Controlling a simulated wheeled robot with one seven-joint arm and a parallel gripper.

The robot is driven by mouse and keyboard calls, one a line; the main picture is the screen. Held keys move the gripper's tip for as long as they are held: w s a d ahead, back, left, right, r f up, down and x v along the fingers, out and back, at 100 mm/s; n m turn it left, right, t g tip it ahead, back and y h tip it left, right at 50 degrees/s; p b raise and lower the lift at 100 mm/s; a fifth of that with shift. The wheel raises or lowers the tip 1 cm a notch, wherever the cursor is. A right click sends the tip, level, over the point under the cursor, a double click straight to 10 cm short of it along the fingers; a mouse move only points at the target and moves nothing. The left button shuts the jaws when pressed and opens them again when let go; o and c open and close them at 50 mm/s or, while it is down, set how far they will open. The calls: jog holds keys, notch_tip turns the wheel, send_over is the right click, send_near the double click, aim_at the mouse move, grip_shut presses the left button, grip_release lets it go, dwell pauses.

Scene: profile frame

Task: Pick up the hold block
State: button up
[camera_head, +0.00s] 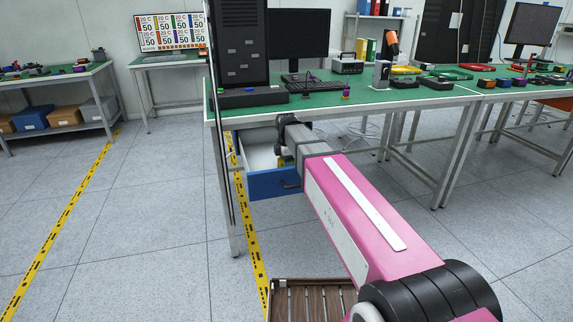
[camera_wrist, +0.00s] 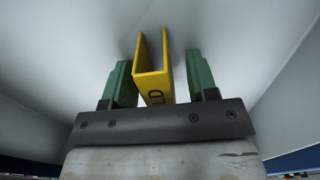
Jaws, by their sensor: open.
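The hold block (camera_wrist: 153,86) is a yellow U-shaped piece with dark letters, partly visible, on its near face. It sits on the white floor of the open drawer in the wrist view. In the head view my arm reaches down into the blue-fronted drawer (camera_head: 268,184) under the green-topped table.
White drawer walls (camera_wrist: 290,85) rise on both sides of my gripper. The green tabletop (camera_head: 320,101) lies above the drawer and holds a black computer tower (camera_head: 240,45), a monitor (camera_head: 298,35) and small parts. A slatted brown surface (camera_head: 312,300) stands low in front.

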jog(key=shift+c, duration=0.3)
jog(key=c, duration=0.9)
jog(key=shift+r, duration=0.15)
jog(key=shift+r, duration=0.65)
notch_tip(320, 180, up, 3)
jog(key=shift+f, duration=0.2)
jog(key=s+a+r, duration=0.2)
jog(key=a, duration=0.1)
jog(key=s+a+r, duration=0.2)
jog(key=a, duration=0.1)
jog(key=s+a+r, duration=0.2)
jog(key=a, duration=0.2)
jog(key=shift+r, duration=0.4)
